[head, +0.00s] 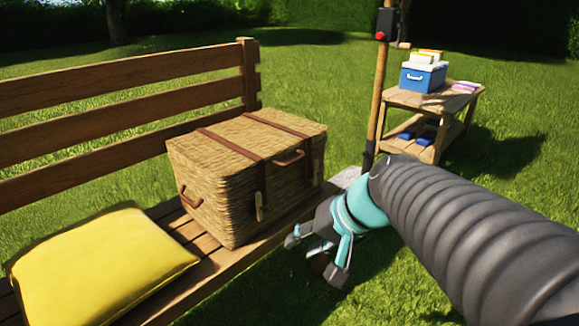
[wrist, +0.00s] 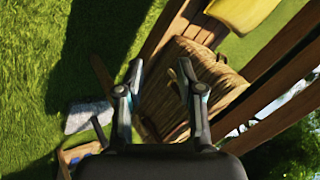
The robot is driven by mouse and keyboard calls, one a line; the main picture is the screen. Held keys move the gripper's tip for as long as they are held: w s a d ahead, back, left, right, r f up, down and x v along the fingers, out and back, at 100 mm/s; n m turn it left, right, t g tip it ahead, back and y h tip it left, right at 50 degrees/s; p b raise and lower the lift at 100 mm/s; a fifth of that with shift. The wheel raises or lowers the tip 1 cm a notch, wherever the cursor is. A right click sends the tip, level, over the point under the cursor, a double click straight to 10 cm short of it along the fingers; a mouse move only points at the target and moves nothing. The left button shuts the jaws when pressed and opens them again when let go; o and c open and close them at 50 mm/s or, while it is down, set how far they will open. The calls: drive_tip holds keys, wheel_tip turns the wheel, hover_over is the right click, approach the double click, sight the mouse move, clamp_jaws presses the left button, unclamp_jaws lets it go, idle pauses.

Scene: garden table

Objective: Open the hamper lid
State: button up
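The wicker hamper (head: 225,190) stands on the slatted wooden bench in the head view, its lid (head: 245,135) down. Two brown leather straps (head: 270,150) cross the lid and hang down the front. A leather handle (head: 288,158) sits at the front near the lid edge, and another is on the left end. My gripper (head: 316,258) is in front of the hamper's lower right, apart from it, fingers spread and empty. In the wrist view the open fingers (wrist: 155,80) show with the hamper (wrist: 205,75) beyond, tilted in the picture. The fingers hide part of it.
A yellow cushion (head: 100,268) lies on the bench seat left of the hamper. The bench backrest (head: 120,95) rises behind. A wooden post (head: 378,100) and a small table (head: 432,105) with a blue cooler (head: 423,78) stand at the back right. Grass is open around.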

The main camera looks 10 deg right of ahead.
drive_tip(key=w+d+m+t+y+b, duration=0.3)
drive_tip(key=w+d+m, duration=0.1)
drive_tip(key=w, duration=0.8)
drive_tip(key=m+t+b, duration=0.1)
drive_tip(key=m+t, duration=0.2)
drive_tip(key=t, duration=0.1)
approach(294, 161)
drive_tip(key=shift+y, duration=0.4)
drive_tip(key=x, duration=0.7)
drive_tip(key=d+x, duration=0.1)
drive_tip(key=x, duration=0.2)
drive_tip(key=shift+w+a+f, duration=0.2)
drive_tip(key=shift+w+f, duration=0.15)
drive_tip(key=shift+w, duration=0.15)
clamp_jaws()
